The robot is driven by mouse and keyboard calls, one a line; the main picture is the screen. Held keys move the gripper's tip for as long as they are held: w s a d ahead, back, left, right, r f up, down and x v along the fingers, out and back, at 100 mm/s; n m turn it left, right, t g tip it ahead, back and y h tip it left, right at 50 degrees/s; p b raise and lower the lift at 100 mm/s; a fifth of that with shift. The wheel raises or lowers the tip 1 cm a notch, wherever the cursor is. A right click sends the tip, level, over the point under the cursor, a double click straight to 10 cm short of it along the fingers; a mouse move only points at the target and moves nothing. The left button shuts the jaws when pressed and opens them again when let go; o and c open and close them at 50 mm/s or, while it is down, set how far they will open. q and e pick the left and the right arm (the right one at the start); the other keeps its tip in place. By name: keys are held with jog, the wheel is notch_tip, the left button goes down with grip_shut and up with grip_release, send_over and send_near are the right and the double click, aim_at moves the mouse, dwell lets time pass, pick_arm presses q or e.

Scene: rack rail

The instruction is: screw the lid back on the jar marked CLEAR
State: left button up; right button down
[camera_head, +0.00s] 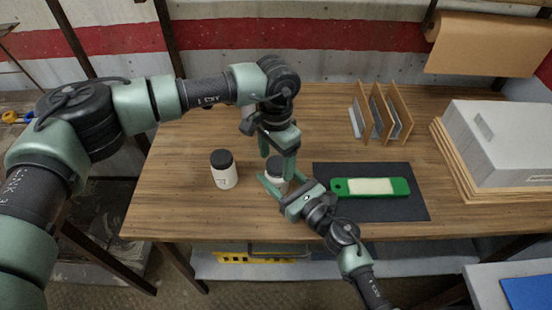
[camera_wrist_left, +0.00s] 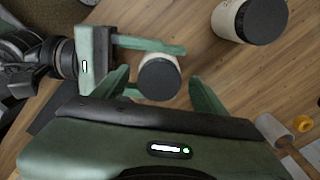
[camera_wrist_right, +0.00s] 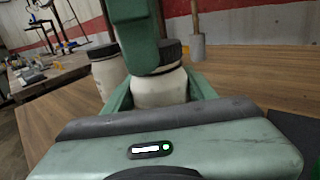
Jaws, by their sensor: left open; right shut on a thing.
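A white jar (camera_head: 275,178) with a dark lid (camera_head: 275,162) stands on the wooden table. My right gripper (camera_head: 281,184) is shut around its body from the front. In the right wrist view, the lid (camera_wrist_right: 171,52) sits on top of this jar (camera_wrist_right: 160,90). My left gripper (camera_head: 278,154) is open above it, pointing down, with its fingers on either side of the lid in the left wrist view (camera_wrist_left: 159,78). A second white jar (camera_head: 224,175) with a dark lid stands to the left. Its label is too small to read, and no marking is legible on the held jar.
A green-framed block (camera_head: 370,187) lies on a dark mat (camera_head: 400,210) to the right. An upright wooden rack (camera_head: 382,110) stands behind. A large grey box (camera_head: 500,140) on stacked boards fills the right side. The table's front-left area is clear.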

pick_arm(q)
jog(key=shift+r, duration=2.25)
jog(key=shift+c, duration=0.3)
